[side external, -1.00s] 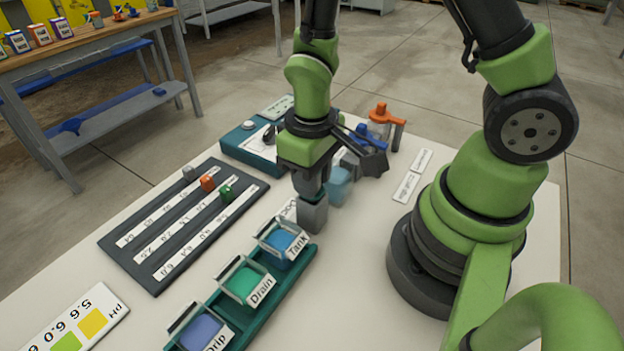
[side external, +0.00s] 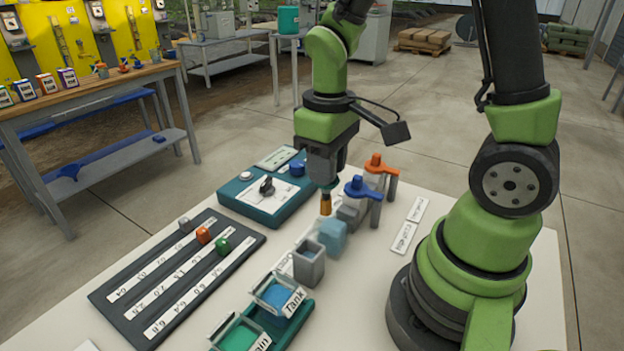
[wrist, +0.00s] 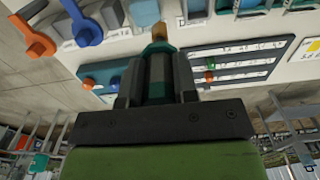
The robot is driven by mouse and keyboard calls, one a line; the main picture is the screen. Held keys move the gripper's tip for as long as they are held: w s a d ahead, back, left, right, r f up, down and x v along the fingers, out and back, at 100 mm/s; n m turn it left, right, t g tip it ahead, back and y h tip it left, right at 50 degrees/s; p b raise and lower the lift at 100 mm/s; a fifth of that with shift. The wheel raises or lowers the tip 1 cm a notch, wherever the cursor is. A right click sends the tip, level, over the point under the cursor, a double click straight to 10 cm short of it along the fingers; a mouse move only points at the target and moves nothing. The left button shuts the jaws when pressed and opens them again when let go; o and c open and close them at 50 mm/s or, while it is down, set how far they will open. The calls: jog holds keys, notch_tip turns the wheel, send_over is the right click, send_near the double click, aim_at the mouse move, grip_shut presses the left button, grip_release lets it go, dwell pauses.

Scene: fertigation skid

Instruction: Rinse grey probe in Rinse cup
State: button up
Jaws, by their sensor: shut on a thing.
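My gripper (side external: 326,172) is shut on a probe (side external: 326,203) that hangs upright with its gold-brown tip down. In the wrist view the probe (wrist: 158,62) shows a teal and grey body between the fingers. The tip is in the air above a pale blue block-like cup (side external: 331,238); I cannot tell if it is exactly over it. A grey square open cup (side external: 309,262) stands just in front of that, empty as far as I see. No readable label shows which one is the Rinse cup.
A teal rack (side external: 285,323) with Tank and Drain cups is nearer the camera. A dark slider board (side external: 180,275) lies left, a teal knob box (side external: 262,200) behind it. Blue (side external: 362,187) and orange (side external: 375,163) valve handles stand close right of the probe.

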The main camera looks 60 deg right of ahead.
notch_tip(320, 180, down, 8)
jog(key=d, duration=0.2)
jog(key=shift+s+d+f, duration=0.15)
dwell(0.5)
dwell(0.4)
jog(key=shift+r, duration=0.8)
jog(key=shift+f, duration=0.15)
jog(key=shift+f, duration=0.65)
jog(key=shift+r, duration=0.1)
jog(key=shift+r, duration=0.7)
